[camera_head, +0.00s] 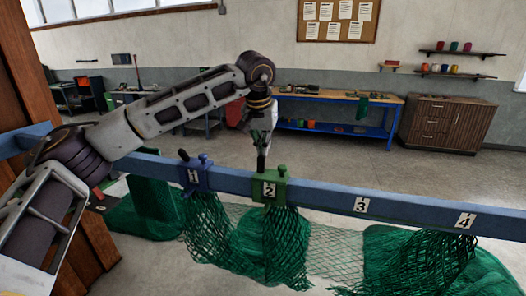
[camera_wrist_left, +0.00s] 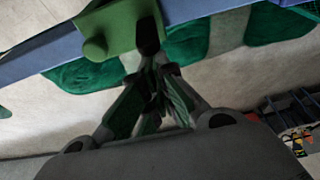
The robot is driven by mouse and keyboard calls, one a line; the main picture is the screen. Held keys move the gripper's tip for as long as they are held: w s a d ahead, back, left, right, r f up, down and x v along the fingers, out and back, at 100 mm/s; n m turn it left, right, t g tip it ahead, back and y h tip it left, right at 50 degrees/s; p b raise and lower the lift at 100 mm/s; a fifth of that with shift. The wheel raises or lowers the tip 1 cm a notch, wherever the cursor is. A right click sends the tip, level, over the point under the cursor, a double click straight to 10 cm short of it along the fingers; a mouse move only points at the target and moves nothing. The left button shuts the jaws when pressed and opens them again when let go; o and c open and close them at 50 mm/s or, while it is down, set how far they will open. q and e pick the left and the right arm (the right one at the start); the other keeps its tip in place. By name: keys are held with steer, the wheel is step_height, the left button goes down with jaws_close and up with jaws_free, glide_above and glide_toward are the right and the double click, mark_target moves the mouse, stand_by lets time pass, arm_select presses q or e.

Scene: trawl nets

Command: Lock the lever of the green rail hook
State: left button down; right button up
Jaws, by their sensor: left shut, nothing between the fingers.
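The green rail hook (camera_head: 270,187) sits on the blue rail at plate 2, with a green net (camera_head: 270,240) hanging below it. A green knob (camera_head: 283,171) stands on its right. A dark lever (camera_head: 261,165) stands roughly upright on its top left, just under my left gripper (camera_head: 262,150). In the left wrist view the hook (camera_wrist_left: 118,28) is at the top, and the dark lever (camera_wrist_left: 147,30) lies right by the tips of my shut, empty left gripper (camera_wrist_left: 150,65). I cannot tell whether they touch. My right gripper is not in view.
The blue rail (camera_head: 330,195) crosses the view. A blue hook (camera_head: 194,178) with a net sits at plate 1, left of the green one. More nets hang toward plates 3 and 4 (camera_head: 464,221). A wooden post (camera_head: 30,70) stands at left. A workbench (camera_head: 335,97) is far behind.

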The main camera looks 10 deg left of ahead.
arm_select(q)
steer(key=shift+s+t+b, duration=0.35)
steer(key=shift+t+b, duration=0.25)
steer(key=shift+b, duration=0.15)
steer(key=shift+r, duration=0.1)
steer(key=shift+w, duration=0.1)
steer(key=shift+r+p, duration=0.3)
steer(key=shift+p, duration=0.15)
steer(key=shift+r, duration=0.3)
steer(key=shift+r+p, duration=0.15)
steer(key=shift+p, duration=0.25)
arm_select(e)
steer(key=shift+s, duration=0.55)
